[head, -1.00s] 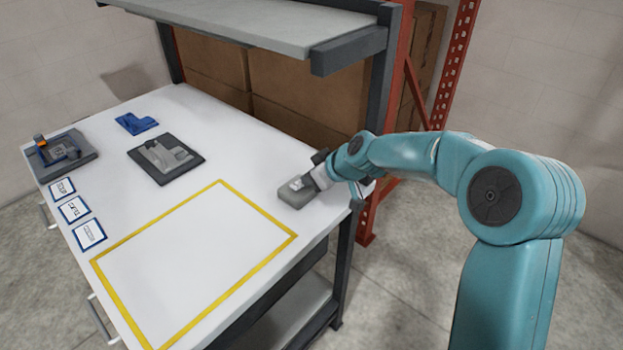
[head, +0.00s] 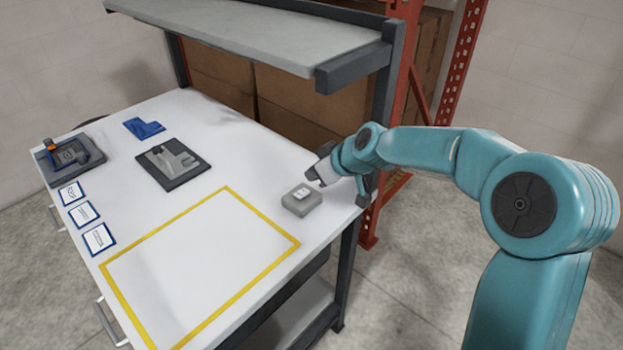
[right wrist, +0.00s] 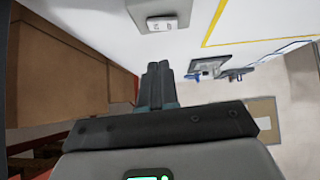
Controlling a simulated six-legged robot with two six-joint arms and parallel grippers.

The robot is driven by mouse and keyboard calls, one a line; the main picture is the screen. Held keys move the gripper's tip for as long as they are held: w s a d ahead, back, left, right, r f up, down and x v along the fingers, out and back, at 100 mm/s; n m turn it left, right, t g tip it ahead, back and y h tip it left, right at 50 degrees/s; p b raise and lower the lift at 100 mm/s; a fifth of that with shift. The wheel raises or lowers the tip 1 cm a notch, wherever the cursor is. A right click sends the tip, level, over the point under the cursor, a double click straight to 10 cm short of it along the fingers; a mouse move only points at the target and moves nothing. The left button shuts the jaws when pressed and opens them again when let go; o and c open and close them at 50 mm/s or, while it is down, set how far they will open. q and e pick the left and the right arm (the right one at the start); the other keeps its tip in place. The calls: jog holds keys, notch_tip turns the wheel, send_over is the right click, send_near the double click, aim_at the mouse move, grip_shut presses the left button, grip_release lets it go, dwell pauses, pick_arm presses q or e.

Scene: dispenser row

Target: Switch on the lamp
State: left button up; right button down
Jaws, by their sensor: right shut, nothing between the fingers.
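A small grey box with a white switch on top (head: 302,200) sits on the white table near its right edge. It also shows at the top of the right wrist view (right wrist: 160,12). My right gripper (head: 314,180) is just behind and above the box, apart from it. In the right wrist view its fingers (right wrist: 158,68) are together with nothing between them. Which way the switch is set is too small to tell. I cannot make out a lamp. My left gripper is not in view.
A grey shelf (head: 270,48) overhangs the table's back. A dark plate with a grey part (head: 172,165), a blue part (head: 143,128), a fixture (head: 72,160) and label cards (head: 82,213) are on the left. The yellow-outlined area (head: 200,265) is empty.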

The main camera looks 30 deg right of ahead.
jog(key=v, duration=0.8)
jog(key=shift+d+b, duration=0.45)
jog(key=shift+s+f, duration=0.15)
